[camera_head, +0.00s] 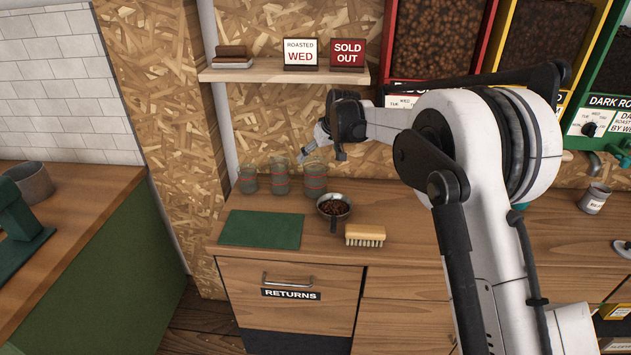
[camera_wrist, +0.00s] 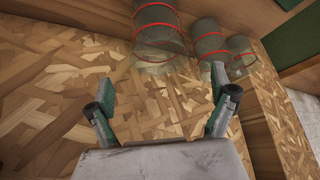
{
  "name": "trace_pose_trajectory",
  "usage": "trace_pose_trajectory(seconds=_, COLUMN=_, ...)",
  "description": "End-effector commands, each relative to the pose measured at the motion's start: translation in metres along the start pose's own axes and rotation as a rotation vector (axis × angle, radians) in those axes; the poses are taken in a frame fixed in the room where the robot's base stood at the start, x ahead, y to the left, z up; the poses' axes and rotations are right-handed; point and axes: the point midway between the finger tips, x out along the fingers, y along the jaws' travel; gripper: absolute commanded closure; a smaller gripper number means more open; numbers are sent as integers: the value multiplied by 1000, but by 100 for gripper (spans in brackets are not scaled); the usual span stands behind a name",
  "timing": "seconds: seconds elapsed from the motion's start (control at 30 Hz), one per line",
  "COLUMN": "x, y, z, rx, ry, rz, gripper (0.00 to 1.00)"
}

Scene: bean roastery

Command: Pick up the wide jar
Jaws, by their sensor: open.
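Three clear glass jars with red bands stand in a row at the back of the counter. The wide jar (camera_head: 316,181) is the rightmost and looks broadest; in the wrist view it is the largest one (camera_wrist: 160,32), at the top middle. The middle jar (camera_head: 280,177) and the left, smaller jar (camera_head: 248,181) are beside it. My gripper (camera_head: 322,154) is open and empty, above and close to the wide jar in the head view. In the wrist view the fingertips (camera_wrist: 163,92) are apart with the wide jar beyond them, not between them.
A wooden brush (camera_head: 365,235) and green mat (camera_head: 262,229) lie nearer the front. A shelf (camera_head: 284,74) with signs hangs above. The chipboard wall (camera_head: 262,135) is close behind the jars.

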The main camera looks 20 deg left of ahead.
Motion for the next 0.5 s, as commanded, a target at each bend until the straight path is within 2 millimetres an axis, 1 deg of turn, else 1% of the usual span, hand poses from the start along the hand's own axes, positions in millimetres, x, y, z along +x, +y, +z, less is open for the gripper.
trace_pose_trajectory(seconds=0.13, x=9, y=0, z=1, rx=0, ry=0, rz=0, gripper=9)
trace_pose_trajectory(seconds=0.4, x=43, y=0, z=5, rx=0, ry=0, rz=0, gripper=9)
trace_pose_trajectory(seconds=0.5, x=50, y=0, z=6, rx=1, ry=0, rz=0, gripper=9)
